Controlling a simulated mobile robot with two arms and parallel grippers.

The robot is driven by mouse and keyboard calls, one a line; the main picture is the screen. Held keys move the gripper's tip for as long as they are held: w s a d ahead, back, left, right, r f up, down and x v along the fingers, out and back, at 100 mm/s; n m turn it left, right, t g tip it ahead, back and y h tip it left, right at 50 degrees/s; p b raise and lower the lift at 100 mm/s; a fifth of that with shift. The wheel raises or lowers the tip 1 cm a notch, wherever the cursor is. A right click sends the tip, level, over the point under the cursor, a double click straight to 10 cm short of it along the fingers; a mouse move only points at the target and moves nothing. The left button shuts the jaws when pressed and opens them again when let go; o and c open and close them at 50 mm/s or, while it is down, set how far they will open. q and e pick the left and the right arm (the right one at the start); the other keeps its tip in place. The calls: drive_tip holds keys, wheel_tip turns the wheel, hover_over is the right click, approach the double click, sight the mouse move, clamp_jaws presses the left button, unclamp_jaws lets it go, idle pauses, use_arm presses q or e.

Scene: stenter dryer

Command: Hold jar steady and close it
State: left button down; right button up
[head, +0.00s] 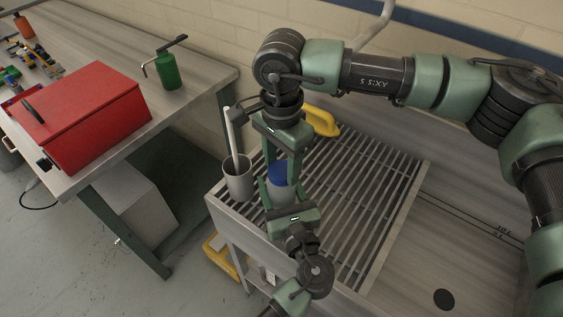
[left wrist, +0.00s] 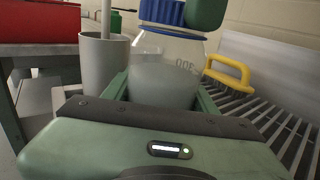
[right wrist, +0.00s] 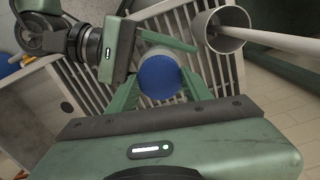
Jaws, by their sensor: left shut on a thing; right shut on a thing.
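A clear jar (left wrist: 165,62) with pale contents stands upright by the drainer's left edge; its glass also shows in the head view (head: 283,199). The blue lid (right wrist: 160,77) sits on the jar's mouth and looks level in the left wrist view (left wrist: 162,12). My left gripper (head: 283,198) is shut on the jar's body from the near side, low down. My right gripper (head: 279,172) comes from above and is shut on the lid; one green fingertip shows beside it in the left wrist view. The lid's threads are hidden.
A grey cup (head: 238,182) with a white rod stands just left of the jar. A yellow handled thing (head: 321,121) lies behind on the slatted rack (head: 365,185). A red box (head: 85,125) and green bottle (head: 168,70) stand on the left bench. The rack's right part is clear.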

drive_tip(key=m, duration=0.6)
drive_tip(key=shift+m, duration=0.4)
drive_tip(key=m, duration=0.5)
drive_tip(key=shift+m, duration=0.3)
drive_tip(key=o, duration=1.5)
drive_tip(key=shift+o, duration=0.2)
drive_tip(key=shift+r, duration=2.25)
drive_tip(key=shift+c, duration=0.3)
wheel_tip(320, 180, up, 4)
drive_tip(key=n, duration=0.5)
drive_tip(key=shift+f+n, duration=0.25)
drive_tip(key=shift+n, duration=0.05)
